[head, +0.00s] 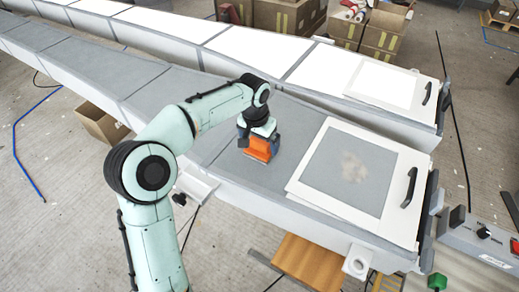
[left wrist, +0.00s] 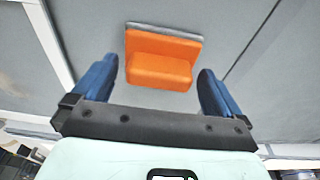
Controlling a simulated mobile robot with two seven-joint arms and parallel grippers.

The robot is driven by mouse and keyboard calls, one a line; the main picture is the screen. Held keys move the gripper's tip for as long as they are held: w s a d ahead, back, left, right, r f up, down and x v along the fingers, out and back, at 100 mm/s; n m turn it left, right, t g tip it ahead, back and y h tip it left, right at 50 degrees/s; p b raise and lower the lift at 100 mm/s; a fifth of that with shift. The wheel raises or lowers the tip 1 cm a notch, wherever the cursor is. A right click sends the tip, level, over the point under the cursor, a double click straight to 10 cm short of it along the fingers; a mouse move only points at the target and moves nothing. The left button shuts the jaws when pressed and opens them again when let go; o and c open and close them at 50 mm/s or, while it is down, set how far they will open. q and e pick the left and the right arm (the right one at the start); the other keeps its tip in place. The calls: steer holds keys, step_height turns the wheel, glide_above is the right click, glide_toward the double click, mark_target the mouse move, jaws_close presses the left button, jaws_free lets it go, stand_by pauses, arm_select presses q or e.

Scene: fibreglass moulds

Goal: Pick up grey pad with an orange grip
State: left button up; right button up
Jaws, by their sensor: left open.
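The grey pad with an orange grip (left wrist: 160,62) lies on the grey mould surface, between and just beyond my left gripper's blue fingers in the left wrist view. Its orange grip faces the camera and a thin grey pad edge shows behind it. In the head view the pad's orange grip (head: 258,149) shows right below the left gripper (head: 257,140). The left gripper (left wrist: 158,85) is open, with a finger on each side of the grip and a gap to both. Whether the fingers reach down to the grip's height is hard to tell. My right gripper is not in view.
The long grey mould (head: 200,92) runs from upper left to right. A white-framed panel (head: 310,185) with a black handle (head: 409,187) lies on its right end. A second mould with bright white panels (head: 248,48) runs behind. Cardboard boxes (head: 285,15) stand at the back.

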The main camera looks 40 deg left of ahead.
arm_select(q)
steer(key=shift+f, duration=0.1)
steer(key=c, duration=1)
steer(key=shift+c, duration=0.2)
steer(key=shift+r, duration=0.7)
step_height(320, 180, up, 11)
steer(key=p, duration=0.3)
step_height(320, 180, up, 8)
steer(key=p, duration=0.2)
glide_above(260, 141)
steer(key=shift+a+f, duration=0.1)
steer(key=shift+f, duration=0.1)
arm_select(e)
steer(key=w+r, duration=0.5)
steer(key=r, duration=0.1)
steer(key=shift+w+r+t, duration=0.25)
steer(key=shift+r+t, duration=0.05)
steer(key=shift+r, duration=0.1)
